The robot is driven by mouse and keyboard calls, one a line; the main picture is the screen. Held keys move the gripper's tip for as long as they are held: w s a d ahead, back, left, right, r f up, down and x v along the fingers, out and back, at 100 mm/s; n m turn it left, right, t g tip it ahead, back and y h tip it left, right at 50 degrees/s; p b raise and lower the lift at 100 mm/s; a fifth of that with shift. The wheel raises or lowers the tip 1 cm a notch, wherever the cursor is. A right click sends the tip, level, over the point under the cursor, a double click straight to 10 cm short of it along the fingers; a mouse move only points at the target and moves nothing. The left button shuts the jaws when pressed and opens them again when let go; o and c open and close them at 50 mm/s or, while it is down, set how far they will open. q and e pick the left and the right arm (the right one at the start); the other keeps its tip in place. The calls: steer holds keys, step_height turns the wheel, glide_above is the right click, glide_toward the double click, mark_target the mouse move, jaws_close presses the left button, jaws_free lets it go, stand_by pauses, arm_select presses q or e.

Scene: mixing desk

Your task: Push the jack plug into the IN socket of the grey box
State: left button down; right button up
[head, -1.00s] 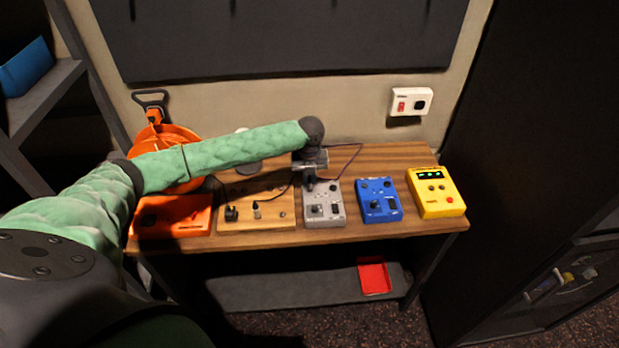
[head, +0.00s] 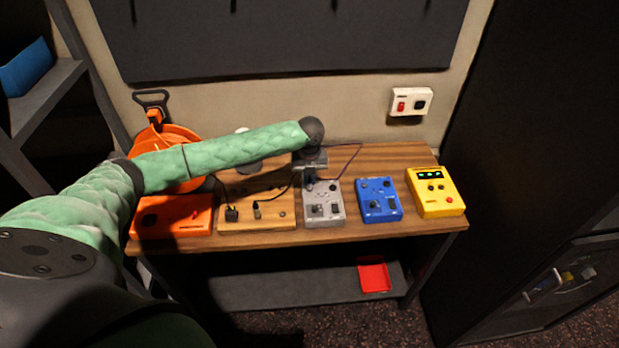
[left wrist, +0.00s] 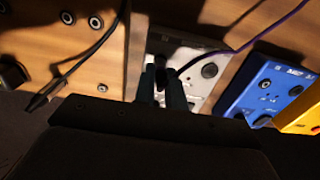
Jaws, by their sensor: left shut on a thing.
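The grey box (head: 323,212) stands on the desk between a wooden panel and a blue box. My left gripper (head: 311,183) points down over its far left part. In the left wrist view the two fingers (left wrist: 161,88) are shut on the dark jack plug (left wrist: 161,74), close above the grey box's top face (left wrist: 191,88). A purple cable (left wrist: 248,38) leads from the plug toward the upper right. The plug's tip and the IN socket are hidden, so I cannot tell whether the plug is inside. My right gripper is not in view.
The blue box (head: 379,201) and yellow box (head: 435,193) stand to the right. The wooden panel (head: 238,184) with a black cable (left wrist: 95,48), and an orange box (head: 172,216), lie to the left. Bare desk (head: 395,156) shows behind the blue box.

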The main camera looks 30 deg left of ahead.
arm_select(q)
steer(key=shift+f, duration=0.1)
steer(key=c, duration=1.4)
jaws_free()
steer(key=shift+o, duration=0.2)
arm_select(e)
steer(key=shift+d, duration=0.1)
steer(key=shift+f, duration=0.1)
